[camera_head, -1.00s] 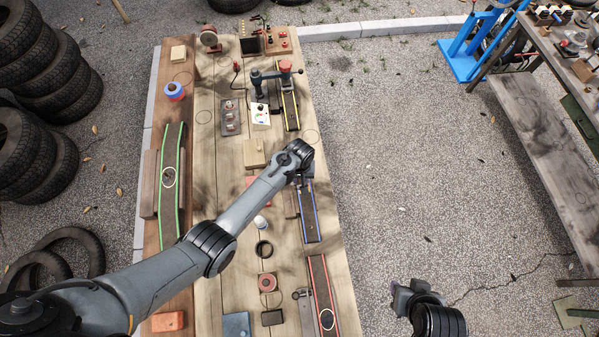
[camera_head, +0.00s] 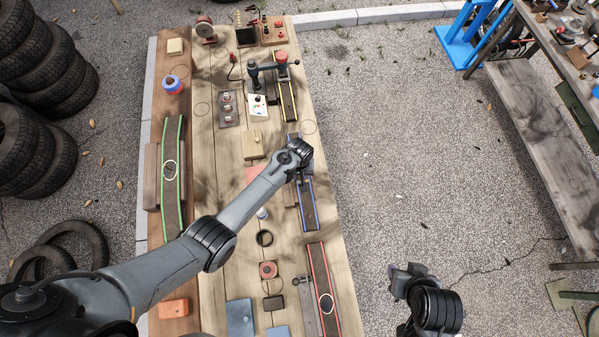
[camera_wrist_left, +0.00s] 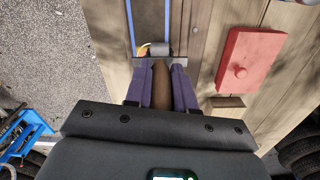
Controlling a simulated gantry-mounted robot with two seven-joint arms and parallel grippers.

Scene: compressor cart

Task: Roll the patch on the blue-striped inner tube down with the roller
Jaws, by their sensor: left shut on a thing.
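The blue-striped inner tube (camera_head: 308,208) lies flat along the right part of the bench, a dark strip with blue edge lines. My left gripper (camera_head: 300,172) is above it in the head view, with tube showing on both sides. In the left wrist view the purple fingers (camera_wrist_left: 161,90) are shut on the brown handle of the roller (camera_wrist_left: 160,74). The roller's head (camera_wrist_left: 158,49) is at the tube (camera_wrist_left: 148,18); I cannot tell whether it touches.
A red-striped tube (camera_head: 322,285) lies nearer, a yellow-striped one (camera_head: 288,100) farther, under a clamp (camera_head: 268,75), and a green-striped one (camera_head: 171,185) at left. A red box (camera_wrist_left: 250,62) is beside the gripper. Open ground lies right of the bench.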

